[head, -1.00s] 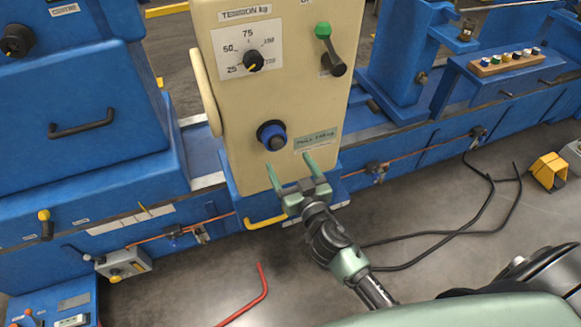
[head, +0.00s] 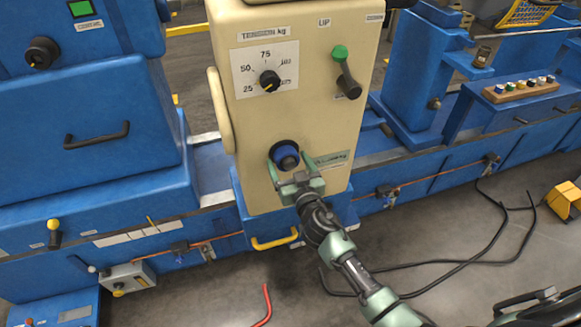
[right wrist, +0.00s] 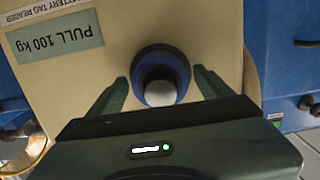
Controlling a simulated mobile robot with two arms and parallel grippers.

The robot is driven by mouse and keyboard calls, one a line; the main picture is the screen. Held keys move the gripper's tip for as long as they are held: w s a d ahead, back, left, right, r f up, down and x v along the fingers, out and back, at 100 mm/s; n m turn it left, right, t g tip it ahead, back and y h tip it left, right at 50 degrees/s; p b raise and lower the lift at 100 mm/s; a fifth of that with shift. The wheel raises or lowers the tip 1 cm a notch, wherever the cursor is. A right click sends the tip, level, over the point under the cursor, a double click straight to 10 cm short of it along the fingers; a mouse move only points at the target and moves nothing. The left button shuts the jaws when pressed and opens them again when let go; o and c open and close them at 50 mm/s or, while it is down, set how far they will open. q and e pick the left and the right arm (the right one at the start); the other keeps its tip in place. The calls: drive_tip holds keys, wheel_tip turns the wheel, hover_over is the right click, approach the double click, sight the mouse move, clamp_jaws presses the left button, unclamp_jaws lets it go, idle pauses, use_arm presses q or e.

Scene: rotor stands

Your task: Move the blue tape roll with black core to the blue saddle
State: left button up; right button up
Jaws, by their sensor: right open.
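The blue roll with a dark core (head: 286,148) sits on the front of the cream cabinet (head: 240,130). It also shows in the right wrist view (right wrist: 161,58), with a grey round end at its middle. My right gripper (head: 291,166) is open, its green fingers at the lower left and right of the roll. In the right wrist view the fingers flank the roll; I cannot tell whether they touch it. A blue block (head: 236,207) carries the cabinet; I cannot tell whether it is the saddle. My left gripper is not in view.
A yellow handle (head: 275,240) is below the cabinet. A black cable (head: 440,262) and a red bar (head: 266,302) lie on the floor. A rack of small knobs (head: 520,90) is at right.

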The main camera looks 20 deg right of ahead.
drive_tip(key=c, duration=1.2)
drive_tip(key=shift+r, duration=0.15)
drive_tip(key=s+p, duration=0.1)
drive_tip(key=s, duration=0.7)
drive_tip(key=shift+s+d+r, duration=0.15)
drive_tip(key=shift+s+r, duration=0.2)
drive_tip(key=shift+r, duration=0.1)
